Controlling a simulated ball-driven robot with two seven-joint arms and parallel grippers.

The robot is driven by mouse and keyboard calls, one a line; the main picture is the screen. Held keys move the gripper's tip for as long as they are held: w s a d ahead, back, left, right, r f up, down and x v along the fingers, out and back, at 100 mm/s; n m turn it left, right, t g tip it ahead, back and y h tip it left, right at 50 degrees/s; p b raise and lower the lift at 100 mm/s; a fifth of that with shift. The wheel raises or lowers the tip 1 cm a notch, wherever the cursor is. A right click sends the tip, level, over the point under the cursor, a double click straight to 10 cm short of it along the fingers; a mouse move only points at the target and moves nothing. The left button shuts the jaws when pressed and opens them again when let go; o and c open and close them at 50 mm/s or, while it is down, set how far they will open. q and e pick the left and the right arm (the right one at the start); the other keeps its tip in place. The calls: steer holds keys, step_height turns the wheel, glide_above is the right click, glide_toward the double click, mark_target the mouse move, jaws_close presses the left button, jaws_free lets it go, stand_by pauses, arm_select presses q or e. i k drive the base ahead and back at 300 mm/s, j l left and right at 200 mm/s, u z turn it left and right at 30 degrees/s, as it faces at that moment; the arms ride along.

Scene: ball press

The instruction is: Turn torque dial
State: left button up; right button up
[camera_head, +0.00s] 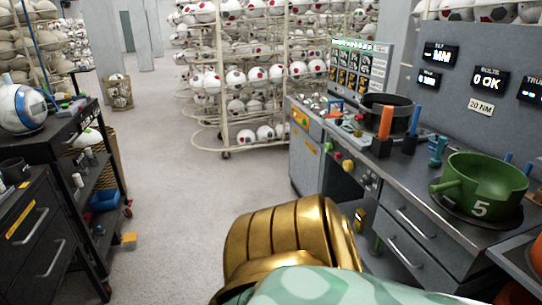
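A grey workbench (406,211) stands at the right. Its front panel carries a red knob (338,155) and a yellow-green knob (348,166). I cannot tell which control, if any, is the torque dial. A plate reading "20 NM" (481,107) is on the grey back panel above the bench. A gold segmented arm part (285,236) of mine fills the bottom middle, in front of the bench's lower part. Neither of my grippers shows in the head view.
A green bowl-like fixture marked 5 (480,183) and a dark round pot (390,108) stand on the bench. Dark displays (489,81) are above. A dark cart (62,140) stands at the left. Racks of balls (235,78) stand behind.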

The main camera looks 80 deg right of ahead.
mark_target(365, 181)
steer(key=z, duration=3.35)
